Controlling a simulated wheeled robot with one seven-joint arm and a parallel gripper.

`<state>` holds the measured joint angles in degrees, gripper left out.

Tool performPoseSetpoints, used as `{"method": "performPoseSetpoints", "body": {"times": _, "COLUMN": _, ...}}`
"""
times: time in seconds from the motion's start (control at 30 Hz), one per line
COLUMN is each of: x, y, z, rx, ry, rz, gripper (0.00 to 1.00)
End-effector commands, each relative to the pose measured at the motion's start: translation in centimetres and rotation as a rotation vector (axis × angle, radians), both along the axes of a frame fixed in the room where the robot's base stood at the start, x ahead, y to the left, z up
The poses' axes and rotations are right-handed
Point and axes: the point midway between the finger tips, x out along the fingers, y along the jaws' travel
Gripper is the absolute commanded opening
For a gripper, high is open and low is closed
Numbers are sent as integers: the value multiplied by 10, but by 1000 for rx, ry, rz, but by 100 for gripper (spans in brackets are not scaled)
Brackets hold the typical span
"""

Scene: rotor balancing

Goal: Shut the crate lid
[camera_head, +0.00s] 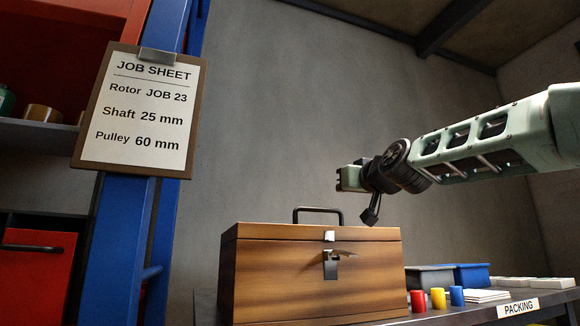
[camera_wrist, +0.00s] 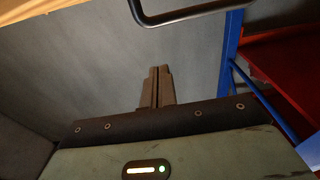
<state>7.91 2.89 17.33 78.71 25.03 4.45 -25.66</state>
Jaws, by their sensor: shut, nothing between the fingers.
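The wooden crate (camera_head: 310,279) stands on the bench in the head view. Its lid (camera_head: 290,232) lies down on the body, with only a thin seam showing between them. A dark carrying handle (camera_head: 318,210) stands up on the lid. A metal latch (camera_head: 330,264) is on the front face below a small bright plate on the lid; I cannot tell whether it is fastened. My gripper (camera_head: 340,180) is above and behind the lid's right part, apart from it. In the wrist view its fingers (camera_wrist: 160,72) are together and empty, and a dark curved bar (camera_wrist: 185,17), likely the handle, crosses the top.
Right of the crate on the bench (camera_head: 450,313) are dark and blue bins (camera_head: 466,275), red, yellow and blue cylinders (camera_head: 438,298), pale pads (camera_head: 553,283) and a PACKING label (camera_head: 518,308). A job sheet (camera_head: 146,110) hangs on a blue post at left.

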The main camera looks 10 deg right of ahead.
Motion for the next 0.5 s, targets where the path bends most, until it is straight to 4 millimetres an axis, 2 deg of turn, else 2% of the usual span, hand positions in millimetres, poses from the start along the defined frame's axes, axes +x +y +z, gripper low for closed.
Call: {"method": "performPoseSetpoints", "body": {"times": 0.5, "x": -4, "y": 0, "z": -16, "rx": 5, "ry": -27, "rz": 1, "gripper": 0}}
